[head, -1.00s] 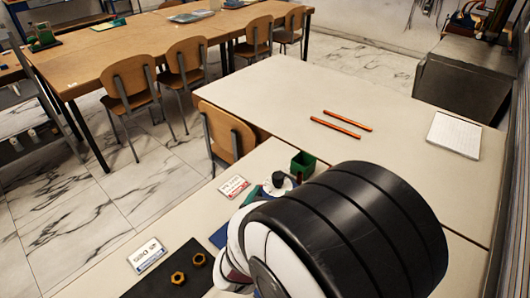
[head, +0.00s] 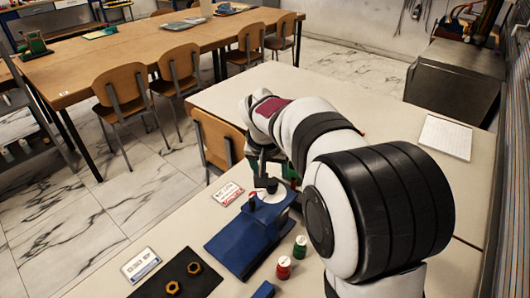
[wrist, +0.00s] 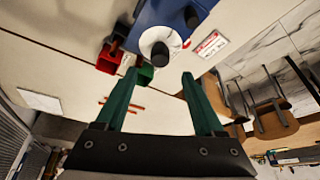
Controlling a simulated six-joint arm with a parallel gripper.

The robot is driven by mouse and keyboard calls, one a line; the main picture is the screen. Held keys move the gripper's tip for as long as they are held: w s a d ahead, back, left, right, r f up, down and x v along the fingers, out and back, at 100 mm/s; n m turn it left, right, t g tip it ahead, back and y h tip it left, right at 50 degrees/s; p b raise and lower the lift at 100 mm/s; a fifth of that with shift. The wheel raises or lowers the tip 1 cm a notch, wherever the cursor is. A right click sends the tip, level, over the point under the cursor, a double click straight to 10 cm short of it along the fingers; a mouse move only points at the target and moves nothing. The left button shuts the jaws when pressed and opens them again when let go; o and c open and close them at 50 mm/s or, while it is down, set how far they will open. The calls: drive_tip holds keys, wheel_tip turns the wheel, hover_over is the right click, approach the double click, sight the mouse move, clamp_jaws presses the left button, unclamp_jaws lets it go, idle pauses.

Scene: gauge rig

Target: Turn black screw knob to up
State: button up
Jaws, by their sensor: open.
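The blue gauge rig (head: 240,240) stands on the near table, with a white round dial (head: 270,196) at its far end. In the wrist view the blue rig (wrist: 165,12) is at the top, and a black knob (wrist: 160,53) stands out from the white dial (wrist: 152,38). A second dark round part (wrist: 192,16) sits right of it. My gripper (wrist: 158,75) has two green fingers, apart and empty, with the dial just beyond the gap between the tips. In the head view my gripper (head: 264,168) is above the dial and partly hidden by my arm.
A red-and-white card (head: 228,194) lies left of the rig. A black mat (head: 205,280) with two brass nuts is at the front. Red (head: 284,267) and green (head: 300,246) bottles stand right of the rig. In the wrist view, red (wrist: 109,58) and green (wrist: 145,73) bins are near the left finger.

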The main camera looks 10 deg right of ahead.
sight(272, 182)
drive_tip(key=x, duration=0.7)
drive_tip(key=shift+f, duration=0.15)
clamp_jaws()
